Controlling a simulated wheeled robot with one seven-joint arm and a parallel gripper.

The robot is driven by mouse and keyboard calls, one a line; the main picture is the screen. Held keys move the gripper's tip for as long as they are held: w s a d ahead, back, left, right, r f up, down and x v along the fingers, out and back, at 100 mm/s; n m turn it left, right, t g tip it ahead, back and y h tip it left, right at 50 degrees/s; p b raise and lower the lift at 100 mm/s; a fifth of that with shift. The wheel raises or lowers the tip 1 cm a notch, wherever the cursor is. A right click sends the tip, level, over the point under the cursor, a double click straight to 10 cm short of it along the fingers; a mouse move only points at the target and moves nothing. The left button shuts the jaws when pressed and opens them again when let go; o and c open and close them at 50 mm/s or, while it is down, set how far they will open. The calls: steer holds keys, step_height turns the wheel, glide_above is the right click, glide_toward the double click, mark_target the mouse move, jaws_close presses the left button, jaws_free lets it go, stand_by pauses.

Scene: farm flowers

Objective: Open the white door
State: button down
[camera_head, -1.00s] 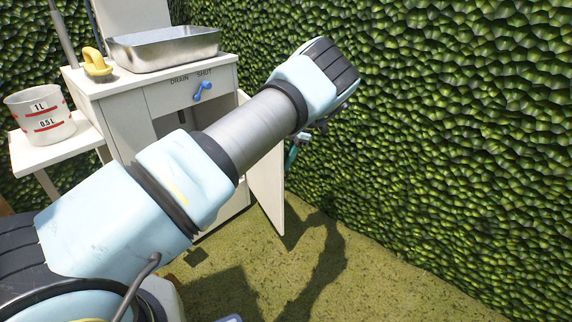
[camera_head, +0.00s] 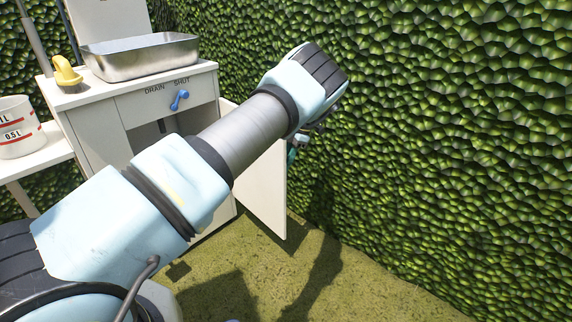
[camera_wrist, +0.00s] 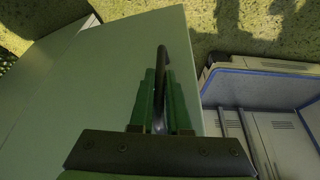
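The white door (camera_head: 262,185) hangs from the right side of the white cabinet and stands swung open toward the hedge. In the wrist view its broad face (camera_wrist: 85,85) appears grey-green in shade. A dark curved handle (camera_wrist: 161,58) stands out from that face. My gripper (camera_wrist: 162,82) has green fingers on both sides of the handle, close together, and appears shut on it. In the head view only a little of the teal gripper (camera_head: 292,155) shows at the door's outer edge; my arm hides the rest, and the handle is hidden there.
The white cabinet (camera_head: 90,135) carries a metal basin (camera_head: 140,57), a yellow object (camera_head: 66,74) and a blue drain lever (camera_head: 179,99). A measuring bucket (camera_head: 18,128) stands on a side shelf at left. The green hedge (camera_head: 450,150) is close on the right. Grass in front is clear.

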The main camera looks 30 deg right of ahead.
steer(key=c, duration=0.9)
jaws_free()
steer(key=p+v, duration=0.1)
steer(key=v, duration=0.6)
steer(key=shift+d+r, duration=0.1)
steer(key=shift+r, duration=0.1)
